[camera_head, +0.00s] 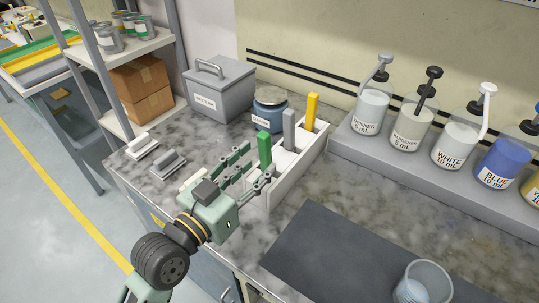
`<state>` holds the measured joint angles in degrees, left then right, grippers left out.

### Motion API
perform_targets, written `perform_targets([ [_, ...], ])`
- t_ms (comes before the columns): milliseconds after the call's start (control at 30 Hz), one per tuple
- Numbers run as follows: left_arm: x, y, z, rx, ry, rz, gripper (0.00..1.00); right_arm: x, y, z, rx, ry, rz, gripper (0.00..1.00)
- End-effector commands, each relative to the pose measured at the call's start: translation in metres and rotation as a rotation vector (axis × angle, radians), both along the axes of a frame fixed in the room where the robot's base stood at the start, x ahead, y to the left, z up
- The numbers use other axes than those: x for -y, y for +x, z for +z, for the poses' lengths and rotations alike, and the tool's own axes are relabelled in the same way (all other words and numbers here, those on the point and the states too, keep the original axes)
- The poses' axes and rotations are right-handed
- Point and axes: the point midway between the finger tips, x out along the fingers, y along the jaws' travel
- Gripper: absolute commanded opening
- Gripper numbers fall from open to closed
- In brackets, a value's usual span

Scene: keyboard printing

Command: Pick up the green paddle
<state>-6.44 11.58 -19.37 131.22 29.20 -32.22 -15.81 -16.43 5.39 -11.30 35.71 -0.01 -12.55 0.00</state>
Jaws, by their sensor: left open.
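The green paddle (265,149) stands upright at the near left end of a white rack (284,176) on the counter. A grey paddle (289,130) and a yellow paddle (312,111) stand behind it in the same rack. My left gripper (256,170) comes in from the lower left. Its fingers are open and reach to the green paddle's lower part. I cannot tell whether they touch it, and the paddle's base is partly hidden by the fingers. My right gripper is not in view.
Pump bottles (371,110) line a raised ledge at right. A dark mat (335,250) and clear beaker (422,286) are in front. Small white and grey blocks (168,162) lie at left.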

Motion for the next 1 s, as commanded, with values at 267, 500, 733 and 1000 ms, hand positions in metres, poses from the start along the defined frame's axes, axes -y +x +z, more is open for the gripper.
perform_targets([
  [267,0.016,0.036,0.007,0.000,-0.002,0.000,0.41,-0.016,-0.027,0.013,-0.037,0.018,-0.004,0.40],
  [500,0.027,0.049,0.004,0.001,0.001,0.000,0.41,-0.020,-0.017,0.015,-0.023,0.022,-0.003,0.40],
  [733,0.027,0.049,0.004,0.001,0.001,0.000,0.36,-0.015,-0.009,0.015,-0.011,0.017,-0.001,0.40],
  [1000,0.026,0.048,0.004,0.000,0.001,0.000,0.13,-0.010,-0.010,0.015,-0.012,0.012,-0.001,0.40],
])
